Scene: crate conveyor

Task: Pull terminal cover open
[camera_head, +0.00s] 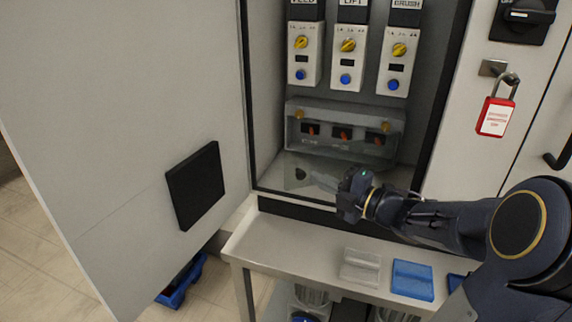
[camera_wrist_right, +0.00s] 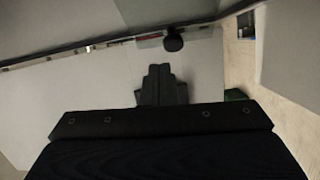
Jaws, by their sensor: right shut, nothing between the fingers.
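The clear terminal cover (camera_head: 345,148) is at the bottom of the open cabinet's back wall, with several dark and red terminals behind it and brass-coloured knobs near its upper corners. It appears upright. My right gripper (camera_head: 347,194) is shut and empty, in front of and below the cover at the cabinet's lower edge, apart from it. In the right wrist view, its fingers (camera_wrist_right: 162,85) are together, with a dark round knob (camera_wrist_right: 173,40) beyond them. I cannot tell the cover in that view. My left gripper is not in view.
The cabinet door (camera_head: 120,130) stands open at left. Switch modules (camera_head: 347,58) hang above the cover. A red padlock (camera_head: 496,114) hangs at right. A bench (camera_head: 285,245) below holds a clear tray (camera_head: 361,267) and a blue tray (camera_head: 412,281); its left part is clear.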

